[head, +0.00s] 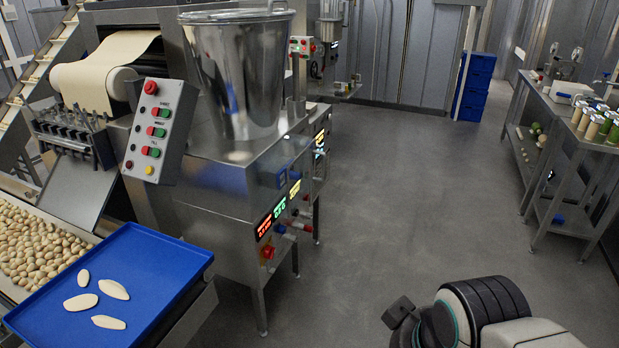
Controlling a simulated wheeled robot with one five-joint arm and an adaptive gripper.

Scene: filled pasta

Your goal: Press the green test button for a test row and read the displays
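A grey control panel (168,120) hangs tilted on the pasta machine at the left. It carries a large red button (151,87), rows of paired red and green buttons and a yellow button (149,170) at the bottom. One green button (145,150) is in the lowest pair; the labels are too small to read, so I cannot tell which is the test button. A red display (265,225), a green display (279,207) and a yellow display (295,188) glow on the steel cabinet; their digits are unreadable. My gripper (398,312) shows as a dark end at bottom right, far from the panel; its fingers are unclear.
A blue tray (165,255) with several pale pasta pieces sticks out at lower left. A steel hopper (240,75) stands on the cabinet (215,180). Blue crates (474,88) stand at the back. A steel table (562,112) lines the right. The grey floor (410,190) between is clear.

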